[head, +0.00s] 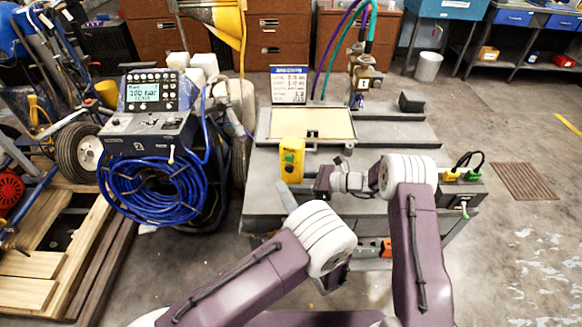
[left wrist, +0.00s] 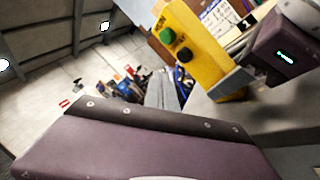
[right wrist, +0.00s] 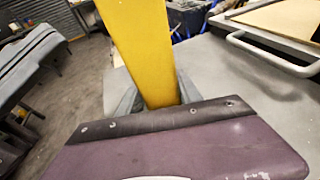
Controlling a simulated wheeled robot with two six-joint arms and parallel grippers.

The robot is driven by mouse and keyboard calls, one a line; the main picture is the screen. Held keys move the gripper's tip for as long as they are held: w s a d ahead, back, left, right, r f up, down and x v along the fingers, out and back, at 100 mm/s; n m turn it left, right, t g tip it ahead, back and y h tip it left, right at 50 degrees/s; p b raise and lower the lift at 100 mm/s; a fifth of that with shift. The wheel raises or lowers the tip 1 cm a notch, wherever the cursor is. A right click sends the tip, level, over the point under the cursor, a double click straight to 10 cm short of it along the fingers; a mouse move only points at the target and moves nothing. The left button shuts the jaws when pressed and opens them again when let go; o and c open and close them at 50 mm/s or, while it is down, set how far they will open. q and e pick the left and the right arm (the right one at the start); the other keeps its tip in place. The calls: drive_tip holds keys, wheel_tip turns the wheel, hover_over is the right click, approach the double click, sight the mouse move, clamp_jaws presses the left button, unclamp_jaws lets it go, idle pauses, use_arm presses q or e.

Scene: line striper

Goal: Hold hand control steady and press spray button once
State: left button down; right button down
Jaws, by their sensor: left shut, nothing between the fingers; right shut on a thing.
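The yellow hand control (head: 291,160) stands roughly upright above the grey bench, with a green button on its face. In the left wrist view the hand control (left wrist: 203,50) shows a green button (left wrist: 167,36) and a black button (left wrist: 184,55). My right gripper (head: 306,182) is shut on its lower part. In the right wrist view the yellow body (right wrist: 140,50) sits between the fingers (right wrist: 153,98). My left gripper (head: 287,196) is shut and empty, just below and in front of the control. Its closed fingertips (left wrist: 161,88) are apart from the buttons in the left wrist view.
The grey bench (head: 262,203) carries a tan panel (head: 312,124) and a small sign (head: 289,85). A machine with a lit display (head: 142,93) and a blue hose coil (head: 150,190) stands at left. Yellow and green connectors (head: 462,175) sit at the bench's right.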

sight(289, 179)
use_arm(q)
drive_tip(key=shift+w+d, duration=0.2)
drive_tip(key=shift+w, duration=0.5)
drive_tip(key=shift+w+d, duration=0.15)
drive_tip(key=shift+w, duration=0.55)
idle(0.9)
drive_tip(key=shift+w+d, duration=0.15)
drive_tip(key=shift+w, duration=0.25)
drive_tip(key=shift+w+d, duration=0.15)
drive_tip(key=shift+w, duration=0.25)
idle(0.6)
drive_tip(key=shift+s+a+r, duration=0.1)
drive_tip(key=shift+s+a, duration=0.2)
drive_tip(key=shift+s, duration=0.55)
drive_tip(key=shift+s, duration=0.1)
drive_tip(key=s, duration=0.2)
drive_tip(key=s+a, duration=0.1)
drive_tip(key=s, duration=0.2)
drive_tip(key=shift+s+a, duration=0.3)
drive_tip(key=shift+a, duration=0.1)
